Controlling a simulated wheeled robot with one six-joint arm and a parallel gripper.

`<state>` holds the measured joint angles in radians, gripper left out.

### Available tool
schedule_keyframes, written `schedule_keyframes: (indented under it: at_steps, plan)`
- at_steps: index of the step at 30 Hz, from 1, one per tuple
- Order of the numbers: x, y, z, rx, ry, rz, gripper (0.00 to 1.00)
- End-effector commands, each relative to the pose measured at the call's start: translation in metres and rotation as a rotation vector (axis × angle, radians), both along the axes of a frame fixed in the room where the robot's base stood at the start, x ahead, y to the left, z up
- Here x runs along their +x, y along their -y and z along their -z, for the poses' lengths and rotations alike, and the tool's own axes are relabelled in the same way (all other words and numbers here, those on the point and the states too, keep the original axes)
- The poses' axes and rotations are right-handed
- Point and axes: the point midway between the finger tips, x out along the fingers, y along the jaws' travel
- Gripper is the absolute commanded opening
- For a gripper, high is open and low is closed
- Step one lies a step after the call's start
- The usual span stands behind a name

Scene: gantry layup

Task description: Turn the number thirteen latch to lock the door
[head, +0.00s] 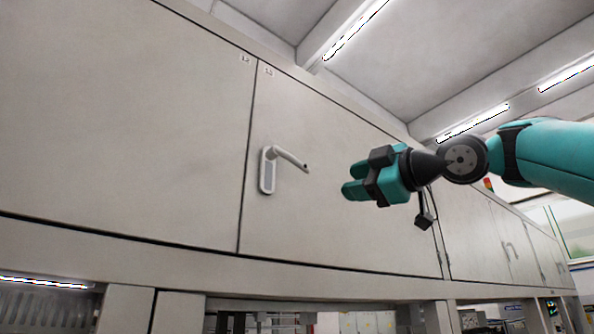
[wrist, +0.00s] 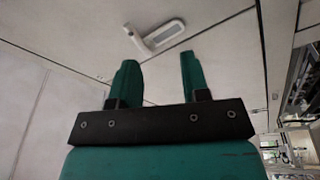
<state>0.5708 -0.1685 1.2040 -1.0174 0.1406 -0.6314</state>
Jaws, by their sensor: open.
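The number thirteen door (head: 335,215) is a light grey cabinet panel with a small label (head: 268,71) at its upper left corner. Its latch (head: 268,172) is a pale lever handle on an upright plate near the door's left edge. The lever points right and slightly down. My gripper (head: 350,181) is teal and black, to the right of the lever's tip and apart from it. In the wrist view my gripper (wrist: 160,80) shows two teal fingers spread apart with nothing between them. The latch (wrist: 158,36) lies beyond the fingertips there.
The number twelve door (head: 120,120) is to the left, flush with the thirteen door. More cabinet doors with handles (head: 508,250) run off to the right. A ledge (head: 300,280) runs below the doors. The space in front of the latch is clear.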

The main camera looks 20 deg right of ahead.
Motion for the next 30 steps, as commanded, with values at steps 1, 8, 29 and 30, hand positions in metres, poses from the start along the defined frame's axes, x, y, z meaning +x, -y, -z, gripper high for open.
schedule_keyframes:
  at_steps: [1,8,29,30]
  plan:
    - [-0.009,0.004,-0.020,-0.055,0.068,0.016,0.42]
    - [-0.026,0.000,-0.050,-0.165,0.192,0.028,0.42]
    - [0.082,-0.055,-0.084,-0.161,0.186,0.024,0.42]
    - [0.088,-0.058,-0.086,-0.161,0.186,0.024,0.42]
